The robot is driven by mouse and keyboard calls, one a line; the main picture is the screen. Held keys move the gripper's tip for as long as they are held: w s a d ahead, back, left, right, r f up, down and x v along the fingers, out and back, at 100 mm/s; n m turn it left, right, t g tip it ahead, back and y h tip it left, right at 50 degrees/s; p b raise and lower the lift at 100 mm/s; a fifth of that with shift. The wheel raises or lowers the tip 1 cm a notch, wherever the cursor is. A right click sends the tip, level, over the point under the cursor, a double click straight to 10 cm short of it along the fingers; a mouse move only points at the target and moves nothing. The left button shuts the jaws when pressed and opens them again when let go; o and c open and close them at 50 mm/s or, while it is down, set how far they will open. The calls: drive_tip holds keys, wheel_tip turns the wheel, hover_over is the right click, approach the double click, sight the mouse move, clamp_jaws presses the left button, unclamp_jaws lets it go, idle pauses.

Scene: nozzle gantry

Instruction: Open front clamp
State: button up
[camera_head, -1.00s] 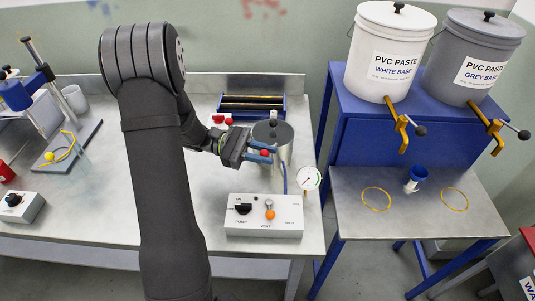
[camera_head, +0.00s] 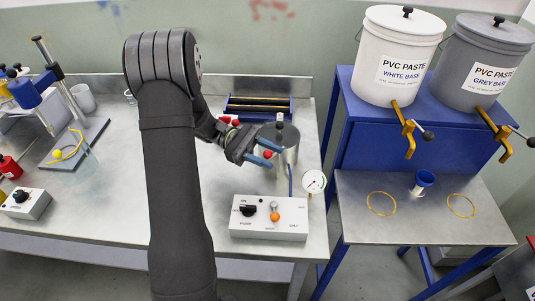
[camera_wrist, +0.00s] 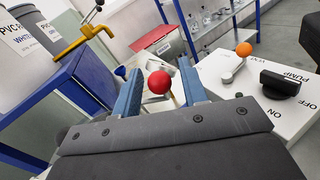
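The front clamp shows as a red ball knob (camera_head: 267,154) at the front of the metal pot (camera_head: 291,146). The knob also shows in the wrist view (camera_wrist: 159,82). My gripper (camera_head: 276,156) is open at the pot's front, its two blue fingers on either side of the knob. In the wrist view a gap shows between the knob and each finger. The clamp's body below the knob is mostly hidden by my gripper.
A control box (camera_head: 269,231) with a black pump switch and an orange-knobbed lever stands in front of the pot. A pressure gauge (camera_head: 314,181) is at its right. A blue-framed rack (camera_head: 258,107) lies behind. Paste buckets (camera_head: 400,50) stand on the blue stand at right.

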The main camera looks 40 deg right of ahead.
drive_tip(key=shift+r, duration=0.5)
wheel_tip(320, 180, up, 3)
drive_tip(key=s+r, duration=0.7)
drive_tip(key=s, duration=0.4)
drive_tip(key=shift+s+d, duration=0.3)
drive_tip(key=shift+d, duration=0.15)
drive_tip(key=shift+o, duration=0.3)
drive_tip(key=n+t+h, duration=1.2)
drive_tip(key=n+t, duration=0.4)
drive_tip(key=n, duration=0.2)
approach(267, 151)
drive_tip(key=d, duration=0.4)
drive_tip(key=d+f, duration=0.1)
drive_tip(key=d, duration=0.3)
drive_tip(key=s+d, duration=0.1)
drive_tip(key=d, duration=0.3)
drive_tip(key=shift+f, duration=0.25)
